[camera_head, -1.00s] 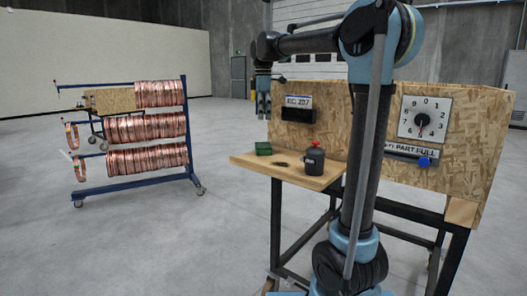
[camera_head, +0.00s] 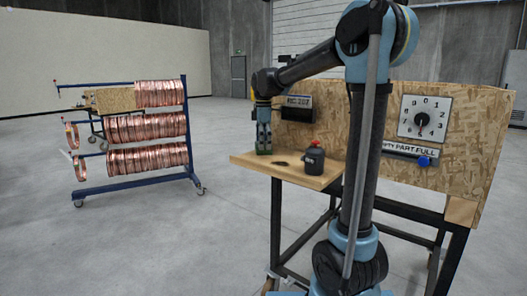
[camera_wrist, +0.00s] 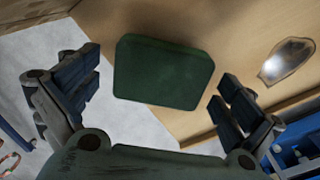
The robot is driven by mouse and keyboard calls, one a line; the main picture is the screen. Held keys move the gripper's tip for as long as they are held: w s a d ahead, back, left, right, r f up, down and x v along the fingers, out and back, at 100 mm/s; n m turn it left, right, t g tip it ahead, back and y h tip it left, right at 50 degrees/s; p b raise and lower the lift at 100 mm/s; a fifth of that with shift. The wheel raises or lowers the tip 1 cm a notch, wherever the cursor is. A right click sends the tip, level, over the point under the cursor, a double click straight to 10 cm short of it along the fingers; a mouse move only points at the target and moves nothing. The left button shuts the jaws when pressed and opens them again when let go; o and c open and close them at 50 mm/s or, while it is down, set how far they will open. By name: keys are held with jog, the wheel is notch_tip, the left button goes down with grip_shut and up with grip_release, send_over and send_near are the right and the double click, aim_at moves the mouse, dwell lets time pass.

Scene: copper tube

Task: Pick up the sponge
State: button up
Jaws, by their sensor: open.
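The sponge (camera_wrist: 163,73) is a dark green block with rounded corners. It lies at the edge of a wooden shelf, between and beyond my fingertips in the wrist view. My gripper (camera_head: 264,147) points down over the left part of the shelf in the head view. Its two fingers are spread, one on each side of the sponge in the wrist view (camera_wrist: 160,80), with visible gaps. In the head view my fingers mostly hide the sponge.
An upright wooden panel (camera_head: 345,125) stands behind. A rack of copper coils (camera_head: 146,128) is at left.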

jog(key=shift+f, duration=0.25)
jog(key=shift+c, duration=0.6)
jog(key=c, duration=0.6)
jog(key=shift+c, duration=0.2)
jog(key=shift+r, duration=0.1)
notch_tip(320, 180, up, 18)
